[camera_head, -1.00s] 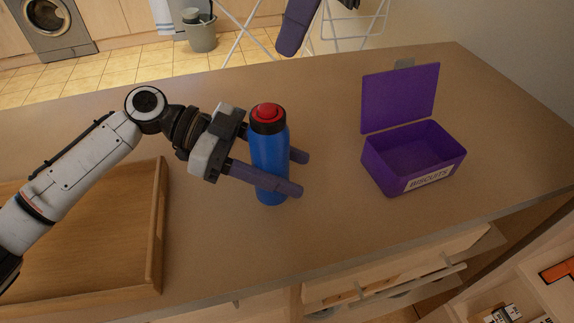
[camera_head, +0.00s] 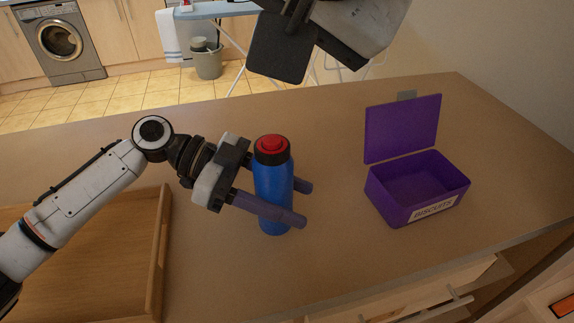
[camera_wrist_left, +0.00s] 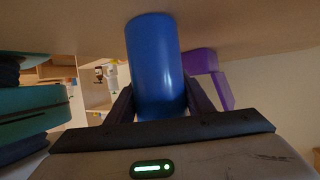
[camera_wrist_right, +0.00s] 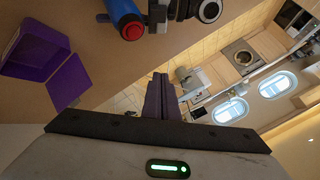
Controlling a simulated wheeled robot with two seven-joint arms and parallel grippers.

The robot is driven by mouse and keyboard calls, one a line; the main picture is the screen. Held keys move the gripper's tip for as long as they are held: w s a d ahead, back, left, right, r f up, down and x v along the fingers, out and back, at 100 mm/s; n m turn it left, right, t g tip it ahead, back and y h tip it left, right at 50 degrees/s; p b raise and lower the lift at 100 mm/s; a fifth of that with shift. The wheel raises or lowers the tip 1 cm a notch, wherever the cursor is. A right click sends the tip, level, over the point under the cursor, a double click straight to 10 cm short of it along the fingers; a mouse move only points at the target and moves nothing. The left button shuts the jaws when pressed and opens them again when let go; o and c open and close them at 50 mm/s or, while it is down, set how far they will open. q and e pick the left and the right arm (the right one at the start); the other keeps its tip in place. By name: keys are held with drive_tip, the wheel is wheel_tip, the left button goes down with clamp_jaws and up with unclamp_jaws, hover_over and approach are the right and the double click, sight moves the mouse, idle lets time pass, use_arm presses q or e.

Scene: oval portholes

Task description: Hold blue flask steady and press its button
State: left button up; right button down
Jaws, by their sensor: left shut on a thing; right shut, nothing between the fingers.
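The blue flask (camera_head: 272,190) stands upright on the counter. It has a black collar and a red button (camera_head: 271,144) on top, uncovered. My left gripper (camera_head: 303,204) is shut on the flask's body from the left, a finger on either side. The left wrist view shows the blue body (camera_wrist_left: 157,62) between the fingers. My right gripper's dark housing hangs at the top of the head view, beyond and above the flask. In the right wrist view its fingers (camera_wrist_right: 158,85) are together and empty, apart from the flask's red button (camera_wrist_right: 132,29).
An open purple biscuit box (camera_head: 415,190) stands on the counter right of the flask. A wooden tray (camera_head: 163,235) lies at left, under my left arm. The counter between flask and box is clear. A bucket (camera_head: 208,64) and washing machine (camera_head: 60,42) are beyond the counter.

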hover_over(275, 150)
drive_tip(key=shift+f, duration=3.9)
drive_tip(key=shift+f, duration=0.1)
drive_tip(key=shift+f, duration=0.35)
drive_tip(key=shift+f, duration=0.2)
drive_tip(key=shift+r, duration=0.65)
drive_tip(key=shift+r, duration=3)
